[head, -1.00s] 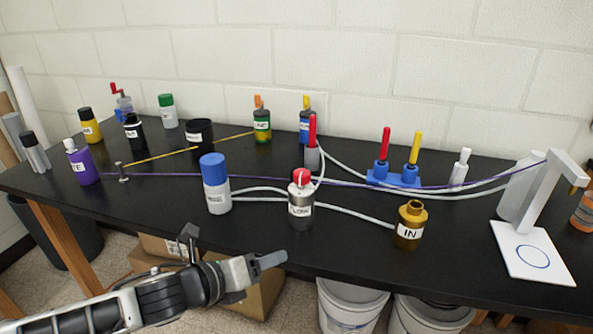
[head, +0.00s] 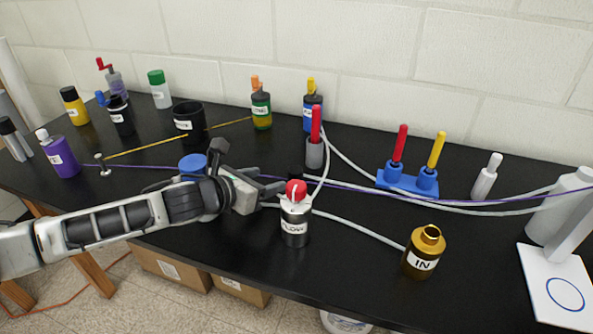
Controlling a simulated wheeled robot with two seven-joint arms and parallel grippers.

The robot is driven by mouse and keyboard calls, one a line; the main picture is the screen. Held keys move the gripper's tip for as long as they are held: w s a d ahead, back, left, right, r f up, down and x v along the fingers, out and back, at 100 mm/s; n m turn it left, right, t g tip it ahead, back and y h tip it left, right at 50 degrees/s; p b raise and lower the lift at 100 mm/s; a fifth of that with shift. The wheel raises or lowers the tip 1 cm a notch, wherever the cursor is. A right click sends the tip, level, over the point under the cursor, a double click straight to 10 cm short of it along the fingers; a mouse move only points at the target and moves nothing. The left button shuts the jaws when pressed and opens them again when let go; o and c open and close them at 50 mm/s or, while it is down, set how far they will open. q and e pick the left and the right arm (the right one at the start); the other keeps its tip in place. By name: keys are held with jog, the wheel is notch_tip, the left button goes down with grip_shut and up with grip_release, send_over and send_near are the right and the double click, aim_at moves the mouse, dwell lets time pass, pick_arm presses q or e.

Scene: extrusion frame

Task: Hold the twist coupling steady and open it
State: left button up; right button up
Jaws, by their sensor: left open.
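No part is labelled as the twist coupling, and I cannot tell for sure which it is. A silver and black cylinder (head: 295,228) marked FLOW, with a red knob (head: 296,187) on top, stands upright near the table's front, with pale hose beside it. A white container with a blue cap (head: 193,165) is mostly hidden behind my left arm. My left gripper (head: 277,180) is open and empty, its fingers pointing right, just left of and behind the red knob in the picture. I see no contact. My right gripper is out of view.
A gold bottle (head: 424,252) marked IN stands front right. A grey cylinder with a red handle (head: 315,145) stands behind the knob. A blue block (head: 390,180) holds red and yellow handles. Pale hoses and a purple cord (head: 455,200) cross the black table (head: 350,270).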

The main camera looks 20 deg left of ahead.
aim_at(292, 172)
pick_arm(q)
jog(key=x, duration=0.5)
jog(key=shift+d+x, duration=0.2)
jog(key=shift+x, duration=1.3)
jog(key=shift+d+x, duration=0.2)
jog(key=shift+x, duration=1.25)
jog(key=shift+r, duration=0.2)
jog(key=c, duration=1.1)
jog(key=shift+r, duration=0.1)
